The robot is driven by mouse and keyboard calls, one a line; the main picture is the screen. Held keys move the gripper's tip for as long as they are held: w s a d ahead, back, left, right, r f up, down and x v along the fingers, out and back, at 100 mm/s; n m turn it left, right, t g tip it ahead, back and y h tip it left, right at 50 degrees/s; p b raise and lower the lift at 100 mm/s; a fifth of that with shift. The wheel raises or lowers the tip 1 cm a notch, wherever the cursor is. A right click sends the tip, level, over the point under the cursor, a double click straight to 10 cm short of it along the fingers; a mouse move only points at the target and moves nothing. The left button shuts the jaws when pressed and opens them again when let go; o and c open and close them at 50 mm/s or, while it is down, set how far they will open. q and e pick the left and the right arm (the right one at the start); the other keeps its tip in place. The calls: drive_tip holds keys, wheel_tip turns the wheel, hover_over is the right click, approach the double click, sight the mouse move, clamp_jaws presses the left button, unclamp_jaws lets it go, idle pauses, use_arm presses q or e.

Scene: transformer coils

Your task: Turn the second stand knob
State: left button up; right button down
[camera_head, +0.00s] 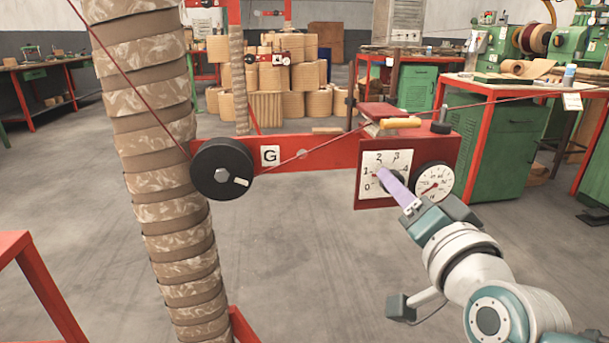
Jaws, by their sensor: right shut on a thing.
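A red stand arm (325,150) marked with a white G plate (270,156) crosses the middle of the view. At its right end is a white dial plate (371,160) numbered from 0 to 4, with a dark knob (398,181) partly hidden by my gripper. My right gripper (385,175) comes from the lower right, and its pale purple fingers are shut on this dial knob. A round gauge (433,181) with a red needle sits just right of the fingers. A large black round knob (222,169) with a white mark is at the left end. My left gripper is not in view.
A tall wrapped coil column (150,130) stands at the left. A red thread runs across the stand arm. A yellow-handled piece (400,123) sits above the dial. Green workbenches (492,139) are behind at the right. Open grey floor lies below the arm.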

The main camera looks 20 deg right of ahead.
drive_tip(key=shift+m, duration=0.5)
drive_tip(key=shift+c, duration=2.3)
unclamp_jaws()
drive_tip(key=p+v, duration=0.2)
drive_tip(key=v, duration=0.8)
